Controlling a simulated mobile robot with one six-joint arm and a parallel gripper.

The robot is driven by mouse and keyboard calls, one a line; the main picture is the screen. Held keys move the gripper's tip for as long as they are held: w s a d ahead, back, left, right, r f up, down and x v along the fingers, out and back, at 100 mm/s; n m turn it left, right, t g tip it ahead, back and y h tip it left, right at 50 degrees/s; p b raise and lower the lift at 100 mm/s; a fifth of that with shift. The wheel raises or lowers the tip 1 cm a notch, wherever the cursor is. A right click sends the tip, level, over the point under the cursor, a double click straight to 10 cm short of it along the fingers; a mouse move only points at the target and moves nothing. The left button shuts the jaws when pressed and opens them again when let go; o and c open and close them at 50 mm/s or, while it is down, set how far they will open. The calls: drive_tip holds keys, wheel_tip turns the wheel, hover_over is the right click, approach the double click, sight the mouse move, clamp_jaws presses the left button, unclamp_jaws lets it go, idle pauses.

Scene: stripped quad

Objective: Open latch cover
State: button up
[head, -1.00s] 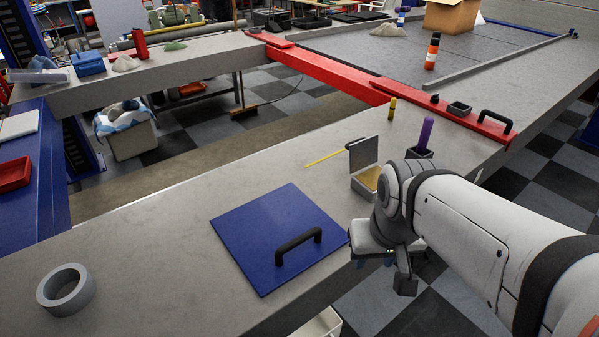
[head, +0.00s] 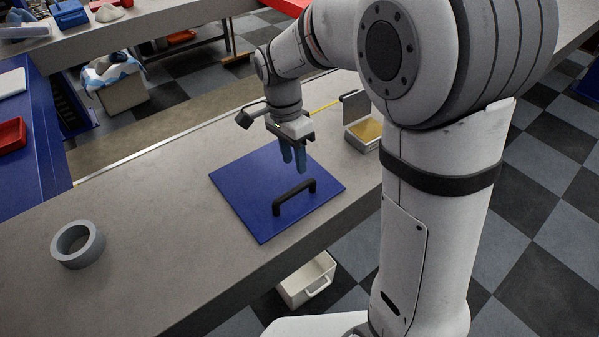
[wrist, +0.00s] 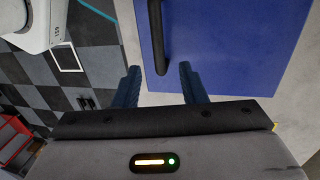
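The latch cover is a flat blue square panel (head: 245,190) lying on the grey bench, with a black bar handle (head: 294,197) near its right-hand edge. In the wrist view the blue panel (wrist: 225,45) fills the upper right, and the handle (wrist: 158,38) runs up from between the fingertips. My gripper (head: 294,170) points down above the panel, just behind the handle in the head view. Its two blue fingers (wrist: 160,85) are spread apart with nothing held between them. I cannot tell the exact height of the fingertips above the handle.
An open metal box (head: 364,133) with yellowish contents stands right of the panel. A grey tape roll (head: 78,245) lies on the bench at left. A white bin (head: 306,280) sits on the floor below the bench edge. The bench between roll and panel is clear.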

drive_tip(key=f, duration=0.4)
drive_tip(key=s+f, duration=0.1)
drive_tip(key=f, duration=0.1)
drive_tip(key=shift+d+f, duration=0.35)
drive_tip(key=shift+d, duration=0.05)
drive_tip(key=shift+c, duration=0.6)
clamp_jaws()
